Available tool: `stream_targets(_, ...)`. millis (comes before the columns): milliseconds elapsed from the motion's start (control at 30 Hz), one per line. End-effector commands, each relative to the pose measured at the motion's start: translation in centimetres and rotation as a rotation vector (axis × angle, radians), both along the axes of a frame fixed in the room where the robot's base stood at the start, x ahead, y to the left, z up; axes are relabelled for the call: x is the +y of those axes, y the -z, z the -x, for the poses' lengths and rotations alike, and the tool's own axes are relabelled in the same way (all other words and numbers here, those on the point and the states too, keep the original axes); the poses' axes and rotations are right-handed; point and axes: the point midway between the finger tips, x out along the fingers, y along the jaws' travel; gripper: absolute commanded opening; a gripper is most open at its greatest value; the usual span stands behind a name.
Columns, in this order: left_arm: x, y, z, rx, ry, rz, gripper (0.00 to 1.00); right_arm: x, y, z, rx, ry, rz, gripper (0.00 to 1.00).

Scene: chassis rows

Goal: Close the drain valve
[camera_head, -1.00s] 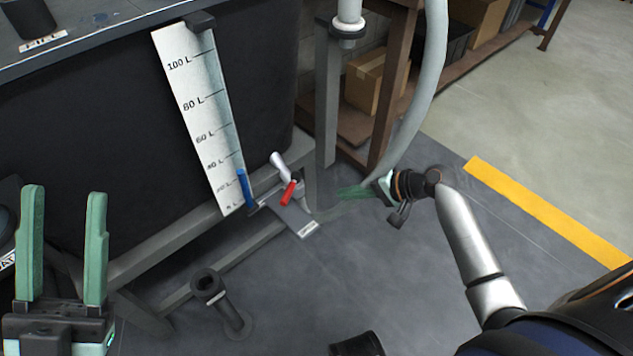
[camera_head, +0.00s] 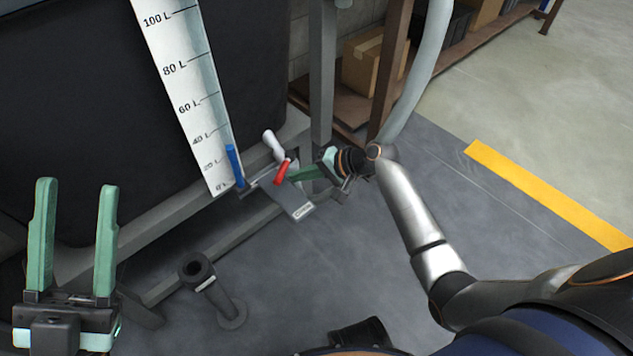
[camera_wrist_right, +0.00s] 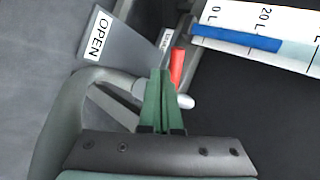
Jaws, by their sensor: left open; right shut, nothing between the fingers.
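The drain valve has a red lever handle (camera_head: 282,172) at the foot of the tank, beside a white pipe end (camera_head: 273,145). The red handle also shows in the right wrist view (camera_wrist_right: 178,66), just beyond the fingertips. A grey plate (camera_head: 288,198) is below the handle; in the wrist view this plate (camera_wrist_right: 118,50) carries an OPEN label. My right gripper (camera_head: 296,175) is shut and empty, its green fingertips close to the red handle; I cannot tell if they touch. My left gripper (camera_head: 75,190) is open and empty at the lower left, away from the valve.
A grey frame rail and an open upright pipe (camera_head: 205,280) are below. A pale hose (camera_head: 415,90) hangs behind my right arm. The floor to the right is clear.

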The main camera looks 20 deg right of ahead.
Motion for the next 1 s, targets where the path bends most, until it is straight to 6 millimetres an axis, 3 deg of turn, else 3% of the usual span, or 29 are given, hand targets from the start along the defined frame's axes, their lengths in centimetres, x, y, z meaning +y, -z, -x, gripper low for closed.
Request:
stream_targets(467,0.0,0.0,-0.1,0.0,-0.006,0.013,0.5,0.5,-0.2,-0.4,0.001,0.0,0.002,0.0)
stream_targets(1000,0.4,-2.9,0.1,-0.012,0.006,0.027,0.5,1.2,-0.4,-0.4,0.003,0.086,0.001,0.0)
